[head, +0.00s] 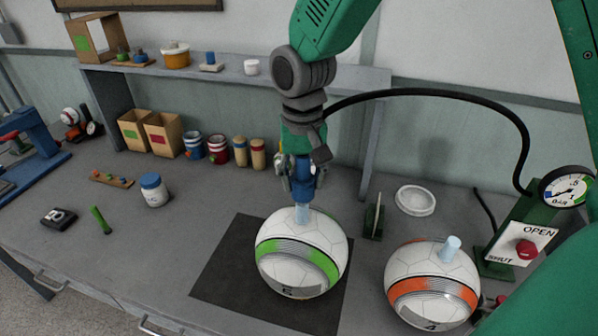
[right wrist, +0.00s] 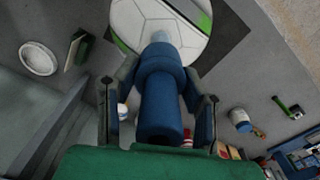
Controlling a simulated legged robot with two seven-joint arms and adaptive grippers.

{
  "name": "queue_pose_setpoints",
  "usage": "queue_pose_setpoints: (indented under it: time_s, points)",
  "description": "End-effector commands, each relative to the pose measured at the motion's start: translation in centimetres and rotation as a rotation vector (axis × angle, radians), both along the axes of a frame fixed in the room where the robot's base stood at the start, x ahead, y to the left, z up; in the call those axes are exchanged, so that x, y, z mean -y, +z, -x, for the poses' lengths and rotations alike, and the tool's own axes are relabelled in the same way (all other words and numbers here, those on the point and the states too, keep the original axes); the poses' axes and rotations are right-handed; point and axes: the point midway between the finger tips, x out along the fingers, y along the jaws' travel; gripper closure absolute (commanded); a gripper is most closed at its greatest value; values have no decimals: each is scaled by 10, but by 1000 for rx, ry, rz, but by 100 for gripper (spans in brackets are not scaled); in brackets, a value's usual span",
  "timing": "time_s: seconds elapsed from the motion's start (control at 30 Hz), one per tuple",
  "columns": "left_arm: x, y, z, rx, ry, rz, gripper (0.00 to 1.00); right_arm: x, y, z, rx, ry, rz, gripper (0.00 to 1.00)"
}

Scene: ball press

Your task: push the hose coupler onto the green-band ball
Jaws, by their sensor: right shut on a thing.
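The green-band ball (head: 300,255), white with a green stripe, sits on a dark mat (head: 222,275); part of it shows in the right wrist view (right wrist: 150,22). A pale blue stem (head: 303,214) stands up from its top. My right gripper (head: 303,184) points down above the ball, its fingers shut on the blue hose coupler (right wrist: 160,100). The coupler's lower end is in line with the stem and at or very near its top; I cannot tell whether it is around it. My left gripper is not in view.
An orange-band ball (head: 432,285) with its own pale stem stands to the right. A black hose (head: 430,94) arches from the gauge stand (head: 515,215) towards my right wrist. A white dish (head: 415,200) and a small dark stand (head: 374,218) lie behind.

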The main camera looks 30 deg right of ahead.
Motion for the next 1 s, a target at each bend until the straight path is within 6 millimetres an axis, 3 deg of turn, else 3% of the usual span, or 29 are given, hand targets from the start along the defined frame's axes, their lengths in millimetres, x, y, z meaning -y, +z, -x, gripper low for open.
queue_pose_setpoints:
  time_s: [0.2,1.0]
  points:
    - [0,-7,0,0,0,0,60,-1,-14,0,1,1,2,93]
    - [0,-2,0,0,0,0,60,1,-14,1,0,1,1,93]
